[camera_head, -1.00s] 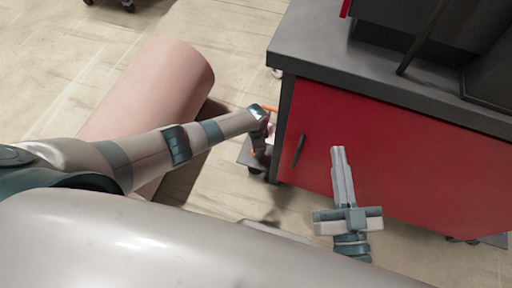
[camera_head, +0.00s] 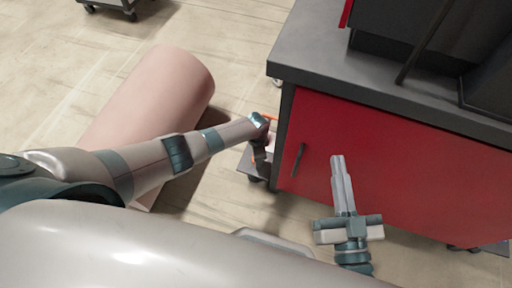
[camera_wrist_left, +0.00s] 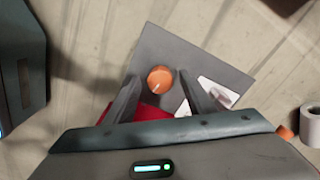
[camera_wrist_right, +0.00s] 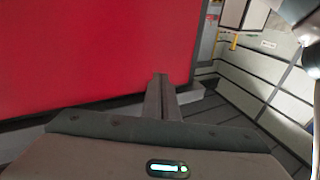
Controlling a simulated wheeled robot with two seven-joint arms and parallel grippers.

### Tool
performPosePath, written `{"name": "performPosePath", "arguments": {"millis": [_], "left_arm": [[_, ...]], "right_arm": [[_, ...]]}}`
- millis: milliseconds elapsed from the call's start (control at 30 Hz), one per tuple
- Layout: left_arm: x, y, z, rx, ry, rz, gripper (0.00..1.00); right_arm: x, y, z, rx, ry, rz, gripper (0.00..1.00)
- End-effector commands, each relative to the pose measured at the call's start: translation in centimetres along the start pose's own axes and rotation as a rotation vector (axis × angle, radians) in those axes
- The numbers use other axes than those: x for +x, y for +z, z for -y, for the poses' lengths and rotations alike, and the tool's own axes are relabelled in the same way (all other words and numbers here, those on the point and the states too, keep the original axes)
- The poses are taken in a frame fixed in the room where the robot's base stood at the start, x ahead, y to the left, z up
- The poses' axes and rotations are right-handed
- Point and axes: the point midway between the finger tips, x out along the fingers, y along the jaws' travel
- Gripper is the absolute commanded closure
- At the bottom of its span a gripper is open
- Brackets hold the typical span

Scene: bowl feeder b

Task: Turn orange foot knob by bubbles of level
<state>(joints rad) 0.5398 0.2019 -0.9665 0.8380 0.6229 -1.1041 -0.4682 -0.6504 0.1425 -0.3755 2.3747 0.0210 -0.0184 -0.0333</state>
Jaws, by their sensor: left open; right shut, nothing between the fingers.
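The orange foot knob (camera_wrist_left: 160,79) is round with a pale mark and sits on a grey foot plate (camera_wrist_left: 165,48) in the left wrist view. My left gripper (camera_wrist_left: 159,75) is open, with one finger on each side of the knob; I cannot tell whether they touch it. In the head view my left gripper (camera_head: 262,145) is low beside the cabinet's left corner and the plate (camera_head: 249,165). I cannot make out the level's bubbles. My right gripper (camera_head: 338,160) is shut and empty before the red cabinet, also in the right wrist view (camera_wrist_right: 160,80).
The red cabinet (camera_head: 400,165) with a dark grey top (camera_head: 330,65) fills the right side. White angular pieces (camera_wrist_left: 218,92) lie right of the knob. A large pinkish cylinder (camera_head: 160,95) lies by my left arm.

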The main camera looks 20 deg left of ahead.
Motion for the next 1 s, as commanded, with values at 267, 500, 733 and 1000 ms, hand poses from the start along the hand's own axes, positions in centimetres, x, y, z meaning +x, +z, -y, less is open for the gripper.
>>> {"name": "performPosePath", "arguments": {"millis": [267,500,733,1000], "left_arm": [[-1.3,0.0,0.0,0.0,0.0,-0.001,0.51],[-3.2,0.1,0.0,0.0,0.0,0.0,0.51],[-5.4,0.0,0.0,0.0,0.0,0.0,0.51],[-8.2,0.0,0.0,0.001,0.0,-0.001,0.51]], "right_arm": [[-0.1,1.9,-0.7,0.003,0.011,0.113,1.0],[-0.7,4.8,-1.6,0.016,0.028,0.283,1.0],[-2.1,7.7,-2.4,0.031,0.046,0.463,1.0],[-4.7,10.6,-3.3,0.055,0.067,0.674,1.0]]}}
